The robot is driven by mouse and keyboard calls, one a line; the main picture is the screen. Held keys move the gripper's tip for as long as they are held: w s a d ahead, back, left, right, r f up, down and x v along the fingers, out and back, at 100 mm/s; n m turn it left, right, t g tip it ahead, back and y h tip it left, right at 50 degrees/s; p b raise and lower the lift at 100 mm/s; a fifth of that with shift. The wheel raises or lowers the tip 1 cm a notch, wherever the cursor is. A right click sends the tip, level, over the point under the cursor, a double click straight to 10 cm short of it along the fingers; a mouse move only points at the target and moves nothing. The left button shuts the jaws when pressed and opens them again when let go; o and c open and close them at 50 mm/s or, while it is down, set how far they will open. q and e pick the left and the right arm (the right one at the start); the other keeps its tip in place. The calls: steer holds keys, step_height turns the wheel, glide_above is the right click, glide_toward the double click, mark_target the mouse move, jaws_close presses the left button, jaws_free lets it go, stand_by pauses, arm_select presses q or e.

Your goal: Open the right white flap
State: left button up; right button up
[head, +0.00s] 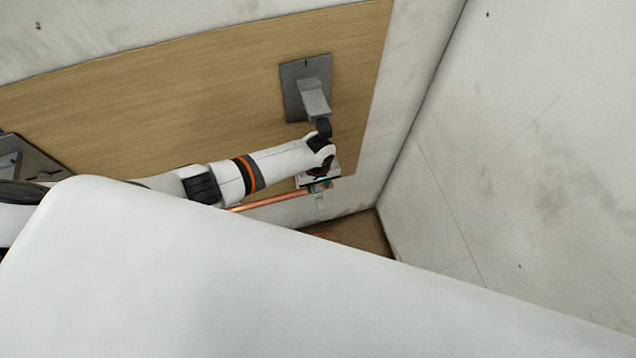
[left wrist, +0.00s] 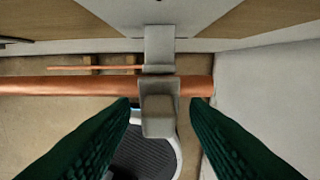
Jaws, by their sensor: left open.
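In the left wrist view a pale grey-white flap-like piece (left wrist: 158,118) hangs from a narrow strap in front of a copper pipe (left wrist: 70,86). I take it to be the right white flap. My left gripper (left wrist: 162,106) is open, its two dark green fingers on either side of the piece, with visible gaps to both. In the head view my left gripper (head: 320,184) is at the right end of the copper pipe (head: 270,201), below the wooden panel. A small pale part (head: 320,201) shows just under it. My right gripper is not in view.
A grey plate with a protruding block (head: 314,98) is on the wooden panel (head: 190,95), close above my left wrist. A pale wall (head: 530,150) stands to the right. A large white surface (head: 230,285) fills the foreground and hides much below.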

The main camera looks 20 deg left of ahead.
arm_select(q)
steer(key=shift+s, duration=0.15)
steer(key=shift+c, duration=0.3)
jaws_close()
